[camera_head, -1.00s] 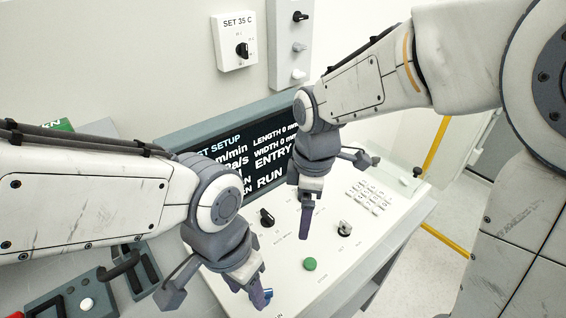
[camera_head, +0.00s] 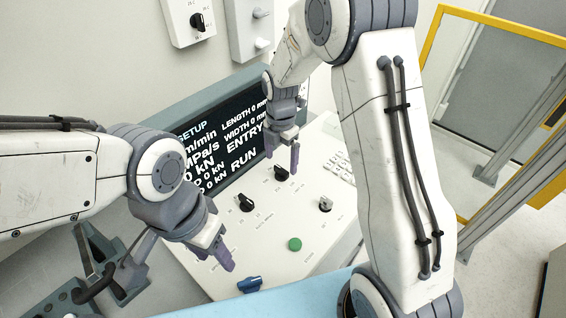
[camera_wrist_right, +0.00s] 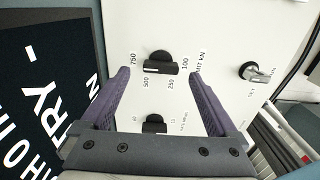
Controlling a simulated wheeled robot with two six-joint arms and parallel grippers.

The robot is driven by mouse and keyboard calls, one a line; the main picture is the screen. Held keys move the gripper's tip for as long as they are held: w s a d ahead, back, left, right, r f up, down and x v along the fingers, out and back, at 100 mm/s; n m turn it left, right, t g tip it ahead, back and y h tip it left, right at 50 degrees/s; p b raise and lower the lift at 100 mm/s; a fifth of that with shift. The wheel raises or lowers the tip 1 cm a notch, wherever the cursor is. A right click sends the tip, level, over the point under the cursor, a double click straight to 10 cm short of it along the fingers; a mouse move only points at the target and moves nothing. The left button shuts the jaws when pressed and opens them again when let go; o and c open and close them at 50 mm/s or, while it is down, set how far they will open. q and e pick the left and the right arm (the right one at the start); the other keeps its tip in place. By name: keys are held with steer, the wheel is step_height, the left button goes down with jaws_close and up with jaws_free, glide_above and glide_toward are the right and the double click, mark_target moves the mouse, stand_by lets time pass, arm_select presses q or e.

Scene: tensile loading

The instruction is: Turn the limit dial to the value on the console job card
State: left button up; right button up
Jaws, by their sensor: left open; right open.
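The limit dial (camera_wrist_right: 160,62) is a black knob with a bar handle on the white console panel, ringed by 750, 500, 250 and 100 and a partly seen kN label. In the head view the dial (camera_head: 281,173) is just below my right gripper (camera_head: 283,155). In the right wrist view the fingers of my right gripper (camera_wrist_right: 160,75) are open on either side of the dial, with gaps and no visible contact. I cannot tell which value it points to. My left gripper (camera_head: 222,258) is open and empty over the console's near left part. No job card is readable.
A second black knob (camera_head: 246,202) stands left of the dial, a key switch (camera_head: 325,203) and green button (camera_head: 295,244) to its right and front. The dark screen (camera_head: 235,130) rises behind. A blue handle (camera_head: 250,285) is at the panel's front edge.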

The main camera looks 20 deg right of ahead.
mark_target(281, 168)
steer(key=shift+f, duration=1.65)
steer(key=shift+c, duration=0.3)
